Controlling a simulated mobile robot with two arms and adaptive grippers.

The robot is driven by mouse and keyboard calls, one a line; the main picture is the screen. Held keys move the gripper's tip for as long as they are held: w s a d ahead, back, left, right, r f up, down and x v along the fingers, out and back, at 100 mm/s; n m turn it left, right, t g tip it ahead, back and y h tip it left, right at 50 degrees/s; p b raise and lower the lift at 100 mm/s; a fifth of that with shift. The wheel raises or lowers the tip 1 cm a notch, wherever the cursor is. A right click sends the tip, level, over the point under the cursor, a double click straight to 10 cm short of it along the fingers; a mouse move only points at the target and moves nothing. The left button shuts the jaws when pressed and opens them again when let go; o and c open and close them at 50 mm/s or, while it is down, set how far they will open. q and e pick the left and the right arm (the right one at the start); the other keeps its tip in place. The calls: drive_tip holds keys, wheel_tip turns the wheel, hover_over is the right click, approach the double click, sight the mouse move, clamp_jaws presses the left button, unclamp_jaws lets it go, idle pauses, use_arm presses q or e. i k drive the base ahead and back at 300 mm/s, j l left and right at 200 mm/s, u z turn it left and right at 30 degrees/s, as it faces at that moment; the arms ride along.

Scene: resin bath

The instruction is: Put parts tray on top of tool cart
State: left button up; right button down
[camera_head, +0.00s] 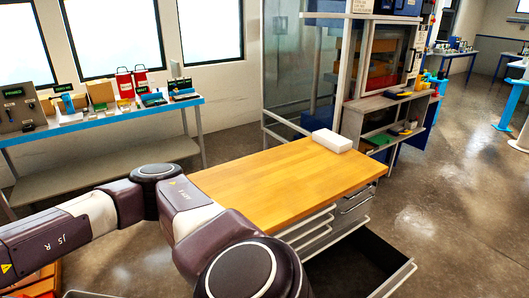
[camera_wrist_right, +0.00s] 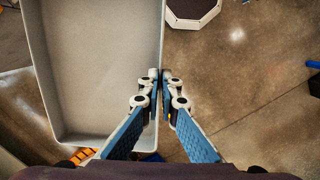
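The parts tray (camera_wrist_right: 95,121) is a pale grey, shallow, empty tray filling the left half of the right wrist view. My right gripper (camera_wrist_right: 166,76) is at the tray's right wall, one finger inside and one outside, with the tips closed together on the rim. The tool cart (camera_head: 280,180) stands in the middle of the head view with a bare wooden top, apart from a white block at its far corner. A dark drawer of it is pulled open at the lower right. Neither gripper shows in the head view.
The white block (camera_head: 332,140) lies on the cart's far right corner. A bench (camera_head: 95,124) with bottles and boxes runs along the left wall. A machine cabinet (camera_head: 375,75) stands behind the cart. The floor right of the cart is clear. My arm crosses the lower left.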

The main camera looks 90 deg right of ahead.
sight(285, 187)
drive_tip(key=i+l+z, duration=0.15)
drive_tip(key=i+z, duration=0.25)
drive_tip(key=i+l+z, duration=0.1)
drive_tip(key=z, duration=0.35)
drive_tip(key=i+z, duration=0.4)
drive_tip(key=i+j+z, duration=0.2)
drive_tip(key=z, duration=0.2)
drive_tip(key=i+l+z, duration=0.2)
drive_tip(key=i+z, duration=0.6)
drive_tip(key=z, duration=0.15)
drive_tip(key=i+j+z, duration=0.1)
drive_tip(key=i+z, duration=0.35)
drive_tip(key=i+j+z, duration=0.25)
drive_tip(key=z, duration=0.2)
drive_tip(key=i, duration=0.05)
